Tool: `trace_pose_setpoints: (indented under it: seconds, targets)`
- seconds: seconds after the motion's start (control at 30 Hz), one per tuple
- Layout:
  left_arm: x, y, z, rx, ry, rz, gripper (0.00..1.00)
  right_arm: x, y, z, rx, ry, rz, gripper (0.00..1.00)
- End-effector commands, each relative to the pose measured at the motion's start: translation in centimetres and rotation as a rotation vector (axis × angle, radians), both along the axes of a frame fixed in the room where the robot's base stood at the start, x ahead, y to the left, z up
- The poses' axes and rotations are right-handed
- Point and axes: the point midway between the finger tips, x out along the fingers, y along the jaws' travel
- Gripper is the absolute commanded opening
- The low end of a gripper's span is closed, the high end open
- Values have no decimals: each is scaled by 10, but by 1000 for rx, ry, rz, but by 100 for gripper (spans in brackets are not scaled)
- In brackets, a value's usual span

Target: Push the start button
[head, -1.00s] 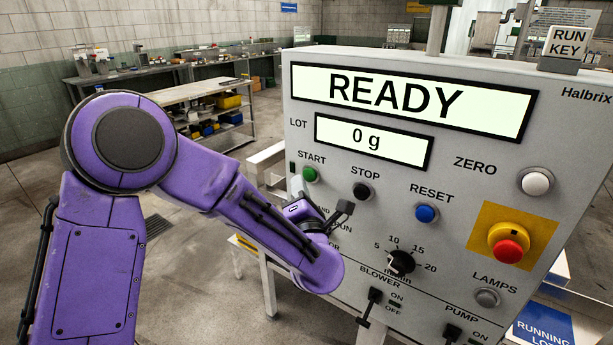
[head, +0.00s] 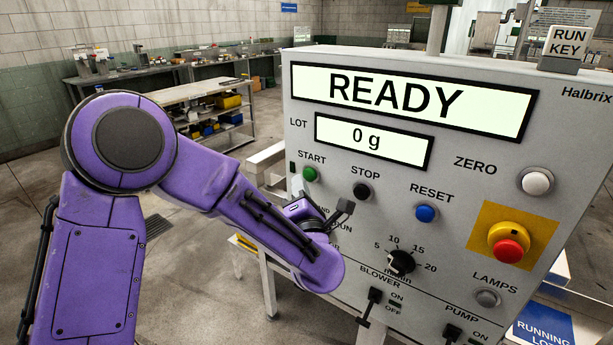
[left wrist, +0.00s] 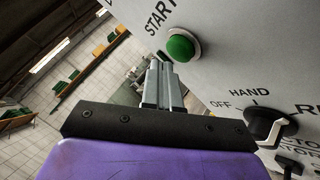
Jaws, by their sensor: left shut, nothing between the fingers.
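The green START button (head: 309,174) sits on the sloped grey control panel (head: 460,170), below its label at the panel's left side. It also shows in the left wrist view (left wrist: 181,47), unobstructed. My left gripper (head: 297,185) is shut and empty, with its fingers just left of and below the button in the head view. In the left wrist view the closed grey fingers (left wrist: 161,68) point up toward the panel, and their tips end just left of the button. I see no contact, and the exact gap cannot be told. My right gripper is not in view.
The black STOP button (head: 361,191), blue RESET button (head: 426,214) and red emergency button (head: 508,250) are to the right. A HAND/RUN selector (left wrist: 264,124) lies below START, mostly behind my arm in the head view. The upper display (head: 400,103) reads READY.

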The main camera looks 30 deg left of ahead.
Motion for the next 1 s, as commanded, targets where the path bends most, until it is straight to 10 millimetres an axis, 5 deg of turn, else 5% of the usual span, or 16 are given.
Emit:
trace_pose_setpoints:
  seconds: [1.0]
  targets:
    - [13,-1,0,0,0,0,0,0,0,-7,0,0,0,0]
